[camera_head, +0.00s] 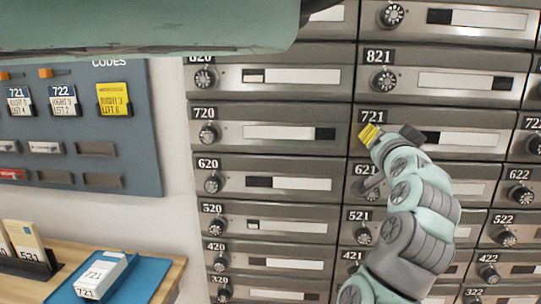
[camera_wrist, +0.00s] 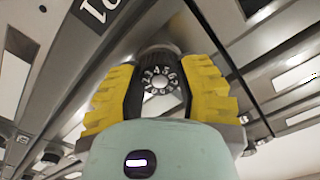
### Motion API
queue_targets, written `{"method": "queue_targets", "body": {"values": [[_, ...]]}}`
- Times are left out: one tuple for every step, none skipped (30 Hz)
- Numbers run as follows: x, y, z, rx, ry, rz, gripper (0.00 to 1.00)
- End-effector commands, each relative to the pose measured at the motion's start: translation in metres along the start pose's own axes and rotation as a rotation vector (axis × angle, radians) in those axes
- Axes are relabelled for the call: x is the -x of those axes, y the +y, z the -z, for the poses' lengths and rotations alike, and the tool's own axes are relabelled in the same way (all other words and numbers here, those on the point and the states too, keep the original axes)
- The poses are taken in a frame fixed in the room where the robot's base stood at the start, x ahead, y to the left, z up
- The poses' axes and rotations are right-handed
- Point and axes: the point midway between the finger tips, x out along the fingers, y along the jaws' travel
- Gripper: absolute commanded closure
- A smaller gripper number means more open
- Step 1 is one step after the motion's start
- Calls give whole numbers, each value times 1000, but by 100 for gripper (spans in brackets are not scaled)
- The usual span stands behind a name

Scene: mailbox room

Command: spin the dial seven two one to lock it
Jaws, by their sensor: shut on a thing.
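Mailbox 721 (camera_head: 473,140) is a grey metal door with a black number plate (camera_head: 374,115) in the middle right of the head view. My gripper (camera_head: 369,134) is at its left side, just below the plate. In the wrist view the dial (camera_wrist: 161,80) is dark with white numerals around its face. It sits between the two yellow, ridged fingers of my gripper (camera_wrist: 160,92), which are shut on it from both sides. In the head view my gripper hides the dial. The dial's exact setting is too small to read.
Neighbouring mailboxes with similar dials surround it, such as 821 (camera_head: 384,79) above and 720 (camera_head: 208,132) to the left. A blue-grey codes board (camera_head: 125,135) hangs at the left. A white box marked 721 (camera_head: 98,276) lies on a blue mat (camera_head: 148,274) on the wooden table.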

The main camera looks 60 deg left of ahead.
Motion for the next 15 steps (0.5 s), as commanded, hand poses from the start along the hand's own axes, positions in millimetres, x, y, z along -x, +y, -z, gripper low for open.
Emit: {"method": "queue_targets", "body": {"values": [[0, -2, 4, -4, 10, 5, 100], [0, -2, 4, -5, 10, 5, 100], [0, -1, 4, -6, 10, 4, 100], [0, -1, 4, -6, 10, 4, 100], [1, -1, 4, -6, 11, 4, 100], [1, -1, 4, -6, 11, 4, 100], [1, -1, 4, -5, 11, 4, 100], [1, -1, 4, -5, 11, 4, 100], [1, -1, 4, -5, 11, 4, 100], [1, -1, 4, -5, 11, 3, 100], [1, -1, 4, -5, 11, 3, 100], [1, -1, 4, -4, 11, 3, 60], [0, -1, 4, -4, 11, 3, 57], [0, -1, 4, -4, 10, 3, 54], [0, -1, 3, -4, 9, 2, 50]]}}
